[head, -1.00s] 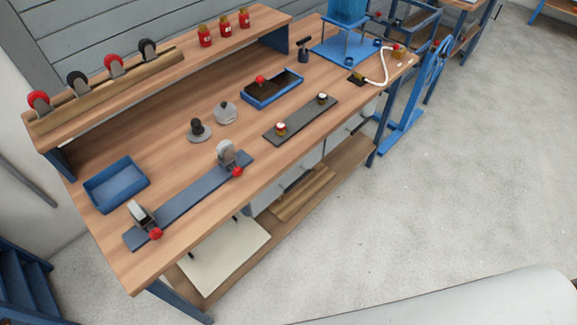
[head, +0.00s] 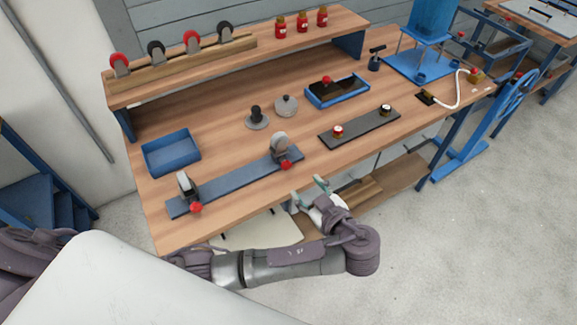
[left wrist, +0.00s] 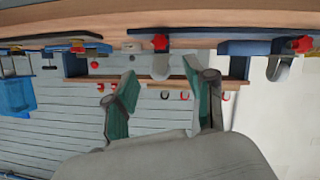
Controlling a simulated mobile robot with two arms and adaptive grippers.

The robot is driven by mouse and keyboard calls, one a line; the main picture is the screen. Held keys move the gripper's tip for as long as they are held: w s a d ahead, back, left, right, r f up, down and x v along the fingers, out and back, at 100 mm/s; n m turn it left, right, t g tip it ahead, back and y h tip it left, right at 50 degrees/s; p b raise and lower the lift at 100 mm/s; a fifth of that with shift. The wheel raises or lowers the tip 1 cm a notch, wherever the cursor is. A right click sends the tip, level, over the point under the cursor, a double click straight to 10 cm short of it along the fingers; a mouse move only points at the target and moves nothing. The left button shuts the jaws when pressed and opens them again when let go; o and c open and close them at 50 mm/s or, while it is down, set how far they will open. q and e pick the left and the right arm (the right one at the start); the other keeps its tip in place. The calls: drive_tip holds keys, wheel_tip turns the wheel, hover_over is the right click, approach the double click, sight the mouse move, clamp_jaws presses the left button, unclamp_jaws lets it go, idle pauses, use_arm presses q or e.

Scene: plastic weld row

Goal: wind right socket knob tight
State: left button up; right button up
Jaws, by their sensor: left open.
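A long blue-grey bar (head: 232,183) lies along the table's front edge with an upright grey socket near each end. The right socket (head: 279,147) has a red knob (head: 286,165) at its front foot; this knob also shows in the left wrist view (left wrist: 160,42). The left socket (head: 185,185) has its own red knob (head: 196,207). My left gripper (head: 308,193) is open and empty, just off the front edge, below and right of the right knob and apart from it. In the left wrist view its green-padded fingers (left wrist: 160,80) stand wide apart. My right gripper is not in view.
An empty blue tray (head: 170,152) stands at left. A lower shelf (head: 405,172) runs under the table. The wooden table front edge lies close to my gripper.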

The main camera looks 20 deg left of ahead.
sight(287, 167)
use_arm(q)
drive_tip(key=p+x, duration=0.1)
drive_tip(key=x, duration=1.1)
drive_tip(key=shift+w+a+f+p, duration=0.15)
drive_tip(key=shift+f+p, duration=0.1)
drive_tip(key=shift+p, duration=0.15)
clamp_jaws()
drive_tip(key=shift+f, duration=0.1)
